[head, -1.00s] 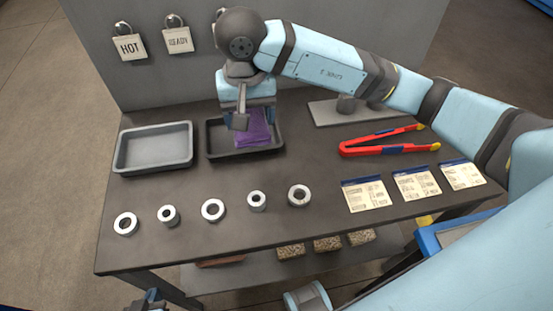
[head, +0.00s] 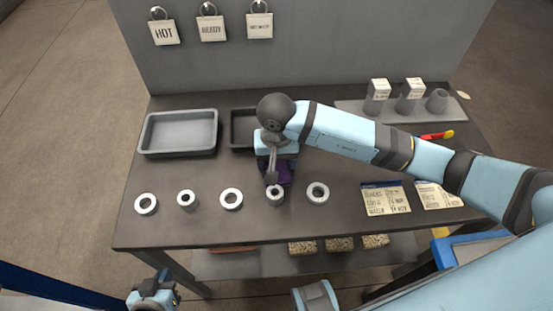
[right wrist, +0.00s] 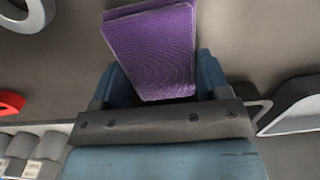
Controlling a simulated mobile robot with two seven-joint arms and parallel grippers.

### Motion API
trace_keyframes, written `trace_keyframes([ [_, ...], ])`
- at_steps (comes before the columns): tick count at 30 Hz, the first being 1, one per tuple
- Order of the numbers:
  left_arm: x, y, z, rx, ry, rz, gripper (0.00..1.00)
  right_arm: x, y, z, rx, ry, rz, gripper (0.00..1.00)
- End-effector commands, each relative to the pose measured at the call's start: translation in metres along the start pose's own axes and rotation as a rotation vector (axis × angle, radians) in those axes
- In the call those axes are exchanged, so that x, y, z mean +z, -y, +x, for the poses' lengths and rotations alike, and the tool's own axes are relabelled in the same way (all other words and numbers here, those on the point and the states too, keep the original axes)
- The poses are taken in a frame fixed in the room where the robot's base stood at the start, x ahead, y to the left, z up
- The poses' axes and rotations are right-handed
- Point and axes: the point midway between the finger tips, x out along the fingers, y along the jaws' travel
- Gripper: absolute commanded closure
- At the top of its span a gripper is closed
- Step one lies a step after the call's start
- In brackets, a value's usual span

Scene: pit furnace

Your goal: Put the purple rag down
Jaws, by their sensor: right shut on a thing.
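The purple rag (head: 287,172) is mostly hidden behind my right gripper (head: 274,177) in the head view. It shows clearly in the right wrist view (right wrist: 152,50) as a folded, flat purple cloth between the two fingers. My right gripper (right wrist: 155,88) is shut on it. The gripper and rag are over the dark table (head: 340,225), just behind the row of metal rings; I cannot tell whether the rag touches the tabletop. My left gripper (head: 153,296) is low at the front left, off the table, and its jaws are unclear.
Several metal rings (head: 231,199) line the table's front. A grey tray (head: 180,135) stands back left, beside a dark tray (head: 243,128) partly hidden by my arm. Red tongs (head: 436,135) and paper cards (head: 385,199) lie to the right. Some bare table lies left of the gripper.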

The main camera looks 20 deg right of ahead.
Motion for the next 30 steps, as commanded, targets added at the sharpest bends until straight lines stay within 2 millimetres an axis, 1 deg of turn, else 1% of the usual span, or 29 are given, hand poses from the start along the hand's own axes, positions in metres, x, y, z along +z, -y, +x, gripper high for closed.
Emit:
trace_keyframes([
  [7,-0.001,-0.003,0.001,0.002,-0.002,-0.009,1.00,-0.001,0.000,0.002,0.000,-0.002,0.000,0.65],
  [11,0.004,-0.003,0.004,0.002,-0.001,-0.007,1.00,-0.001,0.000,0.006,-0.001,-0.002,0.000,0.65],
  [12,0.003,-0.002,0.003,0.002,0.000,-0.006,1.00,-0.001,0.000,0.005,-0.001,-0.002,0.000,0.26],
  [15,0.002,-0.002,0.002,0.002,0.001,-0.003,1.00,-0.001,0.000,0.004,-0.001,-0.001,0.000,0.05],
  [22,0.003,0.001,0.001,0.002,0.002,0.008,1.00,0.000,0.000,0.004,-0.001,-0.001,0.000,0.05],
  [25,0.000,0.002,-0.001,0.002,0.002,0.010,1.00,0.000,0.000,0.001,-0.001,-0.001,0.001,0.05],
  [28,0.000,0.002,-0.001,0.002,0.000,0.010,1.00,-0.002,0.000,-0.008,-0.002,-0.005,0.000,0.05],
  [30,0.001,0.001,-0.001,0.002,0.001,0.009,1.00,-0.002,0.000,-0.020,-0.002,-0.006,0.000,0.05],
])
